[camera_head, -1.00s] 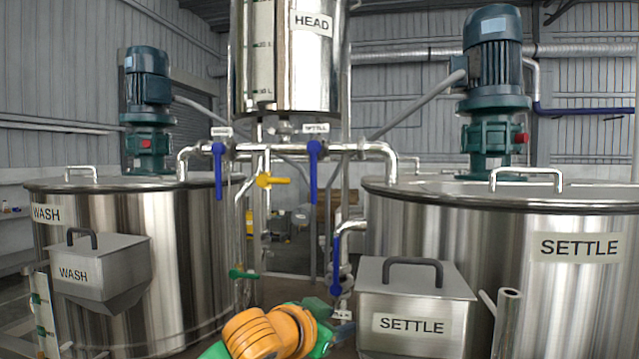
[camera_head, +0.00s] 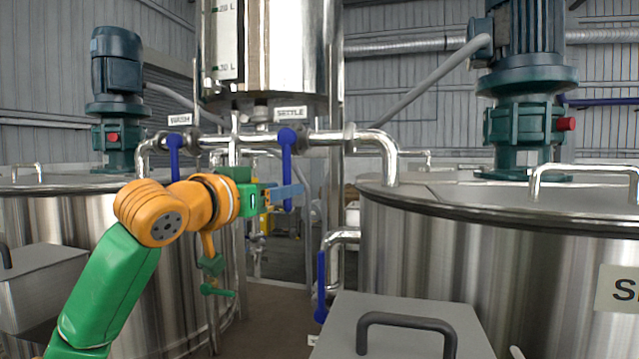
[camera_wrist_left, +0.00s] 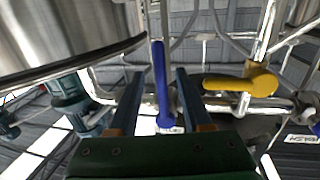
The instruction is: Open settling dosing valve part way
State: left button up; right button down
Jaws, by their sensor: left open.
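The settling dosing valve's blue lever (camera_head: 287,165) hangs straight down from the horizontal steel pipe, under the SETTLE label (camera_head: 290,113). My left gripper (camera_head: 284,191) is at the lever's lower half in the head view. In the left wrist view the blue lever (camera_wrist_left: 161,85) stands between the two open fingers (camera_wrist_left: 160,75), with a gap on each side. The fingers do not appear to grip it. The far finger is partly hidden in the head view. My right gripper is not in view.
The wash valve's blue lever (camera_head: 174,157) hangs to the left, above my left arm. A yellow valve handle (camera_wrist_left: 242,82) is close by in the wrist view. Another blue lever (camera_head: 321,288) and the settle hopper (camera_head: 400,325) are lower right. A green lever (camera_head: 217,291) is below.

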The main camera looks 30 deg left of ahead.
aim_at(284, 179)
pick_arm(q)
jog(key=shift+w+r+p, duration=0.15)
jog(key=shift+w+p, duration=0.25)
jog(key=shift+w, duration=0.2)
jog(key=shift+w+r+p, duration=0.15)
jog(key=shift+w+p, duration=0.2)
jog(key=shift+w, duration=0.25)
jog(key=w+r+p, duration=0.1)
jog(key=p, duration=0.2)
jog(key=shift+w+a, duration=0.15)
jog(key=shift+w+f, duration=0.35)
jog(key=shift+w, duration=0.55)
jog(key=shift+w+f, duration=0.15)
jog(key=shift+w, duration=0.3)
jog(key=shift+c, duration=0.4)
jog(key=shift+s, duration=0.2)
jog(key=c, duration=0.7)
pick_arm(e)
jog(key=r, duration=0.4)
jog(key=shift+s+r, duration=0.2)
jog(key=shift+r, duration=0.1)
